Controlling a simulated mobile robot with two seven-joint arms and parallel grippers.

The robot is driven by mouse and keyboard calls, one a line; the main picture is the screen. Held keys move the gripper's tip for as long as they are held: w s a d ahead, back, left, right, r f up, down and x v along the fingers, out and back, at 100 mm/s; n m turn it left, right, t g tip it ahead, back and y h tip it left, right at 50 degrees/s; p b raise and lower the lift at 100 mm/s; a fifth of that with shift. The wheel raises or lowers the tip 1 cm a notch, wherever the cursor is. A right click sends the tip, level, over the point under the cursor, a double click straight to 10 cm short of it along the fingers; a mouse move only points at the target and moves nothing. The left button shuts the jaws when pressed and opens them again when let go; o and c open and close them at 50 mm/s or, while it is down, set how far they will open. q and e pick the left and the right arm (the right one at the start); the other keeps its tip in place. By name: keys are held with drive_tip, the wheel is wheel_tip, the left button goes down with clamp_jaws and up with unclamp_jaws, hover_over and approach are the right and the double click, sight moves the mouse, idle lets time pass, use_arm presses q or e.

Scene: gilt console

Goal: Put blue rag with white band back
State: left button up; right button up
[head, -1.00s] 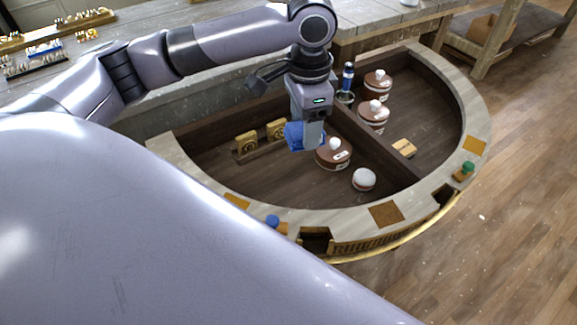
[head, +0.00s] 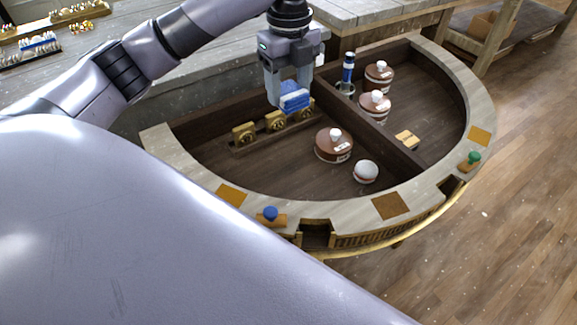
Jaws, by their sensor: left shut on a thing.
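The blue rag with a white band (head: 294,99) is in my left gripper (head: 289,95), whose two fingers are shut on it. The gripper points down and holds the rag above the left compartment of the half-round console (head: 160,140), over the right part of a gold-coloured rack (head: 262,133). The rack has several round gold pieces along it, and the rag hides part of its right end. I cannot tell whether the rag touches the rack. My right gripper is not in view.
A brown round pot (head: 334,147) and a white ball-like item (head: 366,171) stand right of the rack. A divider (head: 375,130) separates the right compartment, holding more pots (head: 374,107), a blue bottle (head: 347,72) and a tan block (head: 407,139). Blue (head: 270,214) and green (head: 474,157) knobs sit on the rim.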

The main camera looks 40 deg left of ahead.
use_arm(q)
wheel_tip(320, 180, down, 20)
drive_tip(key=shift+r+b, duration=0.1)
drive_tip(key=shift+b, duration=0.85)
drive_tip(key=o, duration=1)
wheel_tip(320, 180, up, 12)
drive_tip(key=shift+p, duration=0.6)
drive_tip(key=shift+s, duration=0.1)
